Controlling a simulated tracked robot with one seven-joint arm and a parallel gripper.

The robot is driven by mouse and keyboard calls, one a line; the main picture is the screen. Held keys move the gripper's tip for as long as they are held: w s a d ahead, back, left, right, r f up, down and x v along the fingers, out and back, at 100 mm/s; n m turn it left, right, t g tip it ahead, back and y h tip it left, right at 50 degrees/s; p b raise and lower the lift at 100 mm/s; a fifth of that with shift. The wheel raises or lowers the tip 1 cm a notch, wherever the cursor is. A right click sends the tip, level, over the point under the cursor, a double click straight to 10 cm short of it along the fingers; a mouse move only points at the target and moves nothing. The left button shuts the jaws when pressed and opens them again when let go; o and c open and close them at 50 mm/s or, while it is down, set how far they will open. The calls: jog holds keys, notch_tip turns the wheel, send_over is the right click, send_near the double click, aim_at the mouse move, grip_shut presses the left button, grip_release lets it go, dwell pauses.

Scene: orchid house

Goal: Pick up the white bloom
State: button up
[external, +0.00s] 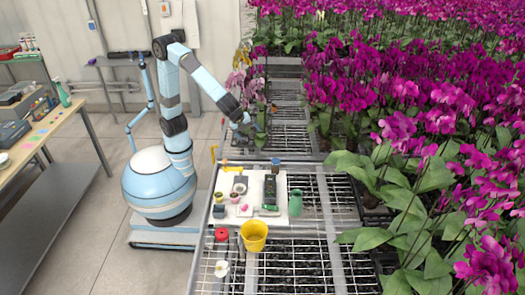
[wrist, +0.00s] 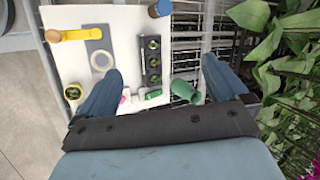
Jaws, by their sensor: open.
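A white bloom (external: 222,268) lies on the wire-mesh bench near its front left edge in the external view. It is not visible in the wrist view. My gripper (external: 252,131) is raised over the far part of the bench, well behind the bloom. In the wrist view my gripper (wrist: 160,66) shows two blue fingers spread wide apart, with nothing held between them. The fingers point down toward the white board and cover parts of it.
A yellow bucket (external: 254,238) stands right of the bloom, and a red round item (external: 221,235) lies behind it. A white board (external: 283,183) holds a black tray (external: 270,188) and small pots. Magenta orchids (external: 400,90) crowd the right side.

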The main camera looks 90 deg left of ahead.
jog(key=d+f+m+t, duration=0.1)
jog(key=d+f+m, duration=0.15)
jog(key=d, duration=0.45)
jog(key=d+f+m+t, duration=0.1)
jog(key=d+f+m, duration=0.1)
jog(key=d+f, duration=0.35)
jog(key=m+t+h, duration=0.4)
jog(key=m+t, duration=0.3)
jog(key=m, duration=0.9)
send_near(219, 268)
jog(key=x, duration=0.3)
jog(key=shift+w+a+f, duration=0.2)
jog(key=shift+w+f, duration=0.1)
jog(key=shift+w, duration=0.05)
jog(key=shift+x, duration=2.75)
jog(key=shift+d+r, duration=0.1)
jog(key=shift+d, duration=0.1)
jog(key=shift+c, duration=0.3)
